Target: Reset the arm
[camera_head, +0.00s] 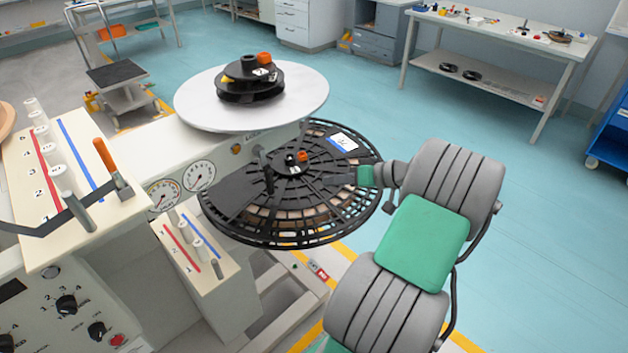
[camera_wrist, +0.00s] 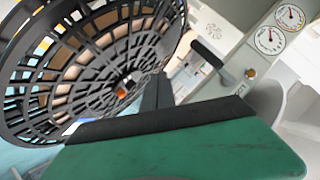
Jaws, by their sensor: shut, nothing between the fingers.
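My gripper (camera_head: 352,177) reaches in from the right at the end of my grey and green arm. Its fingers are shut with nothing between them. In the head view they are over or beside the right part of a large black slotted reel (camera_head: 250,225); I cannot tell whether they touch it. In the wrist view the shut fingers (camera_wrist: 157,92) point up the picture, with the slotted reel (camera_wrist: 60,100) at the left. The reel has an orange piece at its hub and a white label near its rim.
A white round platter (camera_head: 190,100) bears a smaller black reel (camera_head: 235,92) behind the slotted one. A machine with gauges (camera_head: 163,195) and numbered rollers (camera_head: 62,180) stands at the left. A workbench (camera_head: 500,38) stands at the back right. The blue floor (camera_head: 540,240) at the right is clear.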

